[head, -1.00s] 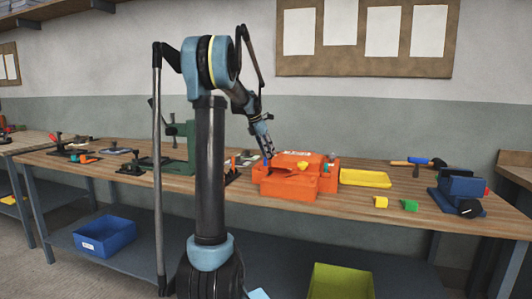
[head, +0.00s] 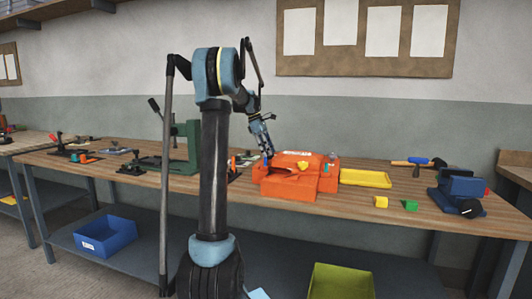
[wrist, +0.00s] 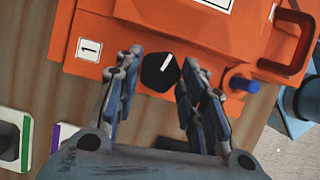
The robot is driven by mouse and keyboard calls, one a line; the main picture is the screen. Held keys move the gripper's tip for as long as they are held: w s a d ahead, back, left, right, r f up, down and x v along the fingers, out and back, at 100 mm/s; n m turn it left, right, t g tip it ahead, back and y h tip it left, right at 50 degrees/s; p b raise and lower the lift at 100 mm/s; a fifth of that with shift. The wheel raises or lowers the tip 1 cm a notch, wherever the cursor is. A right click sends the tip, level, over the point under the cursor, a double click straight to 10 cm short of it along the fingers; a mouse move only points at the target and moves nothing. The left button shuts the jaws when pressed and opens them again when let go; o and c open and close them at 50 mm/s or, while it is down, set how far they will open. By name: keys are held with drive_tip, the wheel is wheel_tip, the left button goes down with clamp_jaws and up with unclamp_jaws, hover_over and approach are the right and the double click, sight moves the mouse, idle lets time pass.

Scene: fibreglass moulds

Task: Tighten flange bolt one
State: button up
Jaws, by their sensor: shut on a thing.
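The orange fibreglass mould (head: 290,189) sits on the workbench, and its top also shows in the wrist view (wrist: 115,75). A black round knob-like bolt head (wrist: 160,72) with a white pointer mark sits on its face, to the right of a white label reading "1" (wrist: 89,49). My gripper (wrist: 160,66) is shut on this black bolt head, one finger on each side. In the head view my gripper (head: 268,153) reaches down at the mould's left end, and the bolt head is not clear there.
A blue peg-like part (wrist: 244,84) stands on the mould right of my fingers, near an orange handle loop (wrist: 294,48). A green press (head: 186,145) stands left.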

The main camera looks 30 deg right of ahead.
drive_tip(key=m, duration=0.1)
drive_tip(key=m+y, duration=0.1)
drive_tip(key=m, duration=0.2)
drive_tip(key=shift+w+d+m+g+y, duration=0.2)
drive_tip(key=shift+d+m+g+y, duration=0.1)
drive_tip(key=shift+g, duration=0.1)
drive_tip(key=m, duration=0.2)
drive_tip(key=m+y, duration=0.1)
drive_tip(key=m, duration=0.1)
drive_tip(key=shift+d+m+y, duration=0.1)
drive_tip(key=shift+m+y, duration=0.2)
drive_tip(key=m+y, duration=0.1)
drive_tip(key=m, duration=0.3)
drive_tip(key=shift+d+m+y, duration=0.2)
drive_tip(key=shift+m+y, duration=0.1)
drive_tip(key=shift+y, duration=0.1)
drive_tip(key=shift+s+m+t+y, duration=0.1)
drive_tip(key=shift+m+t+y, duration=0.25)
drive_tip(key=shift+m, duration=0.7)
drive_tip(key=shift+s+m+t+y, duration=0.15)
drive_tip(key=shift+m+y, duration=0.3)
drive_tip(key=shift+m, duration=0.6)
drive_tip(key=shift+w, duration=0.1)
drive_tip(key=o, duration=1)
drive_tip(key=shift+o, duration=0.2)
drive_tip(key=shift+d, duration=0.1)
